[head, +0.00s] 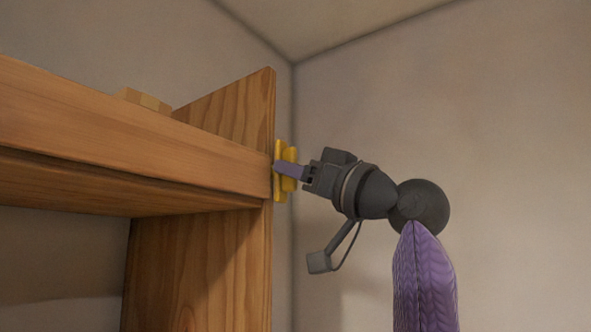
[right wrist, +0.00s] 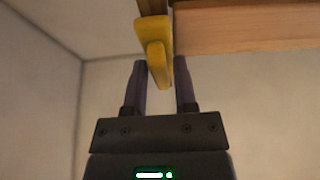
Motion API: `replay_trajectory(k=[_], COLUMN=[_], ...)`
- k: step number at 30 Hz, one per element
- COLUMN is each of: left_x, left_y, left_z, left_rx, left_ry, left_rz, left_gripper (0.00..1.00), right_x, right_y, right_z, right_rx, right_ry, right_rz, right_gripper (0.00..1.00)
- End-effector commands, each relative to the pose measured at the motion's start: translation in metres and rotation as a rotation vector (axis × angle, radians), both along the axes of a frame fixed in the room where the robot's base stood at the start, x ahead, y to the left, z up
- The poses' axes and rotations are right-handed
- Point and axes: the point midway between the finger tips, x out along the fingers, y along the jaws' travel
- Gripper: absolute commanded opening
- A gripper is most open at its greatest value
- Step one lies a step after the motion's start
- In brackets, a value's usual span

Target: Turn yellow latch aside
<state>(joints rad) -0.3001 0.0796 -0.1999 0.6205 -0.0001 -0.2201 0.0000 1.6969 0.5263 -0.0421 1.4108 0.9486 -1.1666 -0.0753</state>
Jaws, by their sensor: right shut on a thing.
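The yellow latch (head: 279,190) is mounted at the right end of the wooden piano-like cabinet, on its side panel. In the right wrist view the latch (right wrist: 153,37) hangs down from the wood, with its yellow handle between my fingers. My right gripper (head: 283,169) reaches the latch from the right and is shut on it. In the right wrist view its two purple-grey fingers (right wrist: 162,80) stand on either side of the latch. The fingertips partly cover the latch in the head view. My left gripper is not in view.
The wooden beam (head: 120,140) of the cabinet runs across the left, joined to an upright side panel (head: 200,270). A small light-brown block (head: 143,99) rests on top. Bare walls stand behind, and the space right of the cabinet is otherwise clear.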

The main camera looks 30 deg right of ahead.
Motion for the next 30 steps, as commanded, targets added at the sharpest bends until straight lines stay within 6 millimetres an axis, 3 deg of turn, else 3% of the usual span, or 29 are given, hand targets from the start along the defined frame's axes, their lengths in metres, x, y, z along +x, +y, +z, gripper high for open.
replay_trajectory(k=[7,8,10,11,20,30], left_x=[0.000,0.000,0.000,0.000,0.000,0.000], left_y=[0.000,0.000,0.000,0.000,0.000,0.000], left_z=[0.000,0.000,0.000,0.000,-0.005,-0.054], left_rx=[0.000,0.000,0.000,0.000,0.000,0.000], left_ry=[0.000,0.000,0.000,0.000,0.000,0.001], left_rz=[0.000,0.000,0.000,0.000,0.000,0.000], left_gripper=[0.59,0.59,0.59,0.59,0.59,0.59], right_x=[0.000,0.000,0.000,0.000,-0.005,-0.071], right_y=[0.000,0.000,0.000,0.000,-0.002,-0.031], right_z=[-0.001,-0.001,0.000,0.000,-0.003,-0.037], right_rx=[-0.002,-0.002,-0.001,0.000,0.001,0.001], right_ry=[0.001,0.001,0.001,0.001,-0.002,-0.003], right_rz=[0.000,0.000,0.000,0.000,-0.001,-0.003], right_gripper=[0.00,0.37,0.52,0.54,0.54,0.54])
